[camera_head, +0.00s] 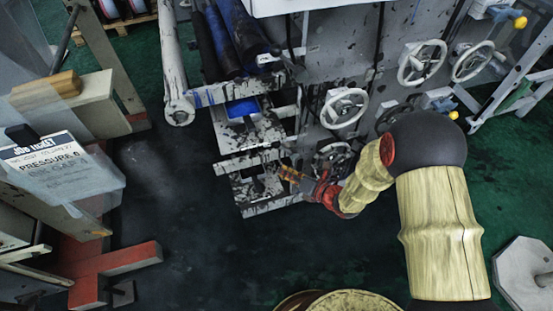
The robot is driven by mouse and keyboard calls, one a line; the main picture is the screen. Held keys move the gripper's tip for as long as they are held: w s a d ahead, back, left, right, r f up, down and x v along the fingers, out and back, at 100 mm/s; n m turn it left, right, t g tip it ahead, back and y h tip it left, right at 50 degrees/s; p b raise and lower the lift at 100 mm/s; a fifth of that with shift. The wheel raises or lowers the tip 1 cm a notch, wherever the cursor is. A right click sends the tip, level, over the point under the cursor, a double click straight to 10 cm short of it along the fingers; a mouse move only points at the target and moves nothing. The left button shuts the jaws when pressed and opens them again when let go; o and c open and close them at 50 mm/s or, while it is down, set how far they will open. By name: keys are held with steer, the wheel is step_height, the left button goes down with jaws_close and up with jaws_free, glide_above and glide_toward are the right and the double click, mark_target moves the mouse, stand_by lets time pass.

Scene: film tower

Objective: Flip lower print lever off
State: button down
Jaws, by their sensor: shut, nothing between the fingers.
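My gripper (287,174), with orange-brown fingers and a red wrist, reaches left from my pale yellow arm. It is shut and empty. Its tips are at the right side of the lower print unit (247,202), a grey, ink-stained frame low on the machine. A small dark upright part (258,186) in that unit may be the lower print lever; it is too small to tell its position. I cannot tell whether the fingertips touch it. The upper unit (232,132), with a blue patch, sits just above.
White handwheels (343,108) stick out from the machine face above my gripper, and a dark one sits close behind my wrist. Rollers (173,65) hang at the upper left. A red-footed stand (118,259) is at the lower left. The dark floor between is clear.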

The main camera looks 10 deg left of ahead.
mark_target(285, 149)
steer(key=b+x, duration=0.4)
steer(key=x, duration=0.6)
steer(key=shift+w+d+r, duration=0.45)
steer(key=shift+w+r, duration=0.15)
steer(key=shift+r, duration=0.15)
steer(key=shift+w+d+r, duration=0.45)
steer(key=shift+w+r, duration=0.1)
steer(key=shift+r, duration=0.2)
steer(key=shift+w+d+r, duration=0.15)
steer(key=shift+d+r, duration=0.1)
steer(key=shift+r, duration=0.05)
